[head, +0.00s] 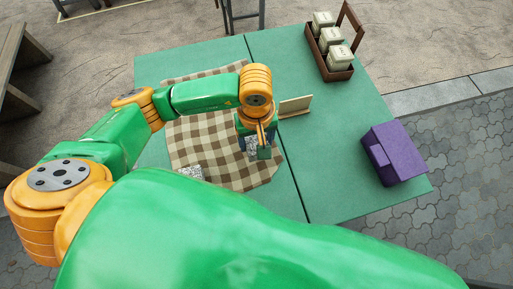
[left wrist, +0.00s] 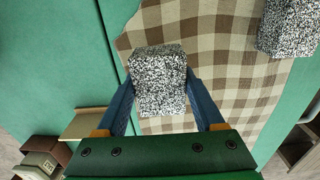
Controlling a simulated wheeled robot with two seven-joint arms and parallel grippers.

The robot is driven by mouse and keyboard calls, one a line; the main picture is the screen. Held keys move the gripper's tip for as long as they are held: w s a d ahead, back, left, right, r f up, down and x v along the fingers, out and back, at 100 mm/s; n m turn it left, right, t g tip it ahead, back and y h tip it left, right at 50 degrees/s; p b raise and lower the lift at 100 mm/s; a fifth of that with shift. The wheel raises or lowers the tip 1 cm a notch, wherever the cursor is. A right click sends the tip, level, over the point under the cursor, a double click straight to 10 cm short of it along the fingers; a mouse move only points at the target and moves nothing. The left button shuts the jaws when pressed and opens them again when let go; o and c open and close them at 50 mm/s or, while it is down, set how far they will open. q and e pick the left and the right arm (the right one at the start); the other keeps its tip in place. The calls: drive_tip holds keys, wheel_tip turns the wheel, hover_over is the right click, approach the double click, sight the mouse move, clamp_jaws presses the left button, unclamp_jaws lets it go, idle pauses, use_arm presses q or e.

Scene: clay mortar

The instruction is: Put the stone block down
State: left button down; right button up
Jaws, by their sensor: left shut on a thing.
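My left gripper (left wrist: 160,100) is shut on a speckled black-and-white stone block (left wrist: 159,78), with one blue finger on each side of it. In the head view the gripper (head: 258,148) is over the right part of the checkered cloth, and the held block (head: 251,145) is mostly hidden by it. I cannot tell whether the held block touches the cloth. A second speckled stone block (left wrist: 290,27) is on the cloth, and it also shows in the head view (head: 190,173), partly hidden by my arm. My right gripper is not in view.
The brown checkered cloth (head: 205,150) lies on the green table (head: 320,180). A small tan card stand (head: 296,106) is beside the gripper. A brown caddy with white canisters (head: 331,62) stands at the back right, and a purple box (head: 396,153) at the right. The table between is clear.

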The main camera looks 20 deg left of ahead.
sight(255, 149)
use_arm(q)
wheel_tip(255, 149, down, 4)
drive_tip(key=shift+w+r+b, duration=0.1)
drive_tip(key=shift+r+b, duration=0.15)
drive_tip(key=shift+b, duration=0.45)
drive_tip(key=shift+r, duration=0.15)
drive_tip(key=shift+s+f+b, duration=0.2)
drive_tip(key=shift+f+b, duration=0.45)
drive_tip(key=shift+b, duration=0.05)
unclamp_jaws()
drive_tip(key=shift+a, duration=0.1)
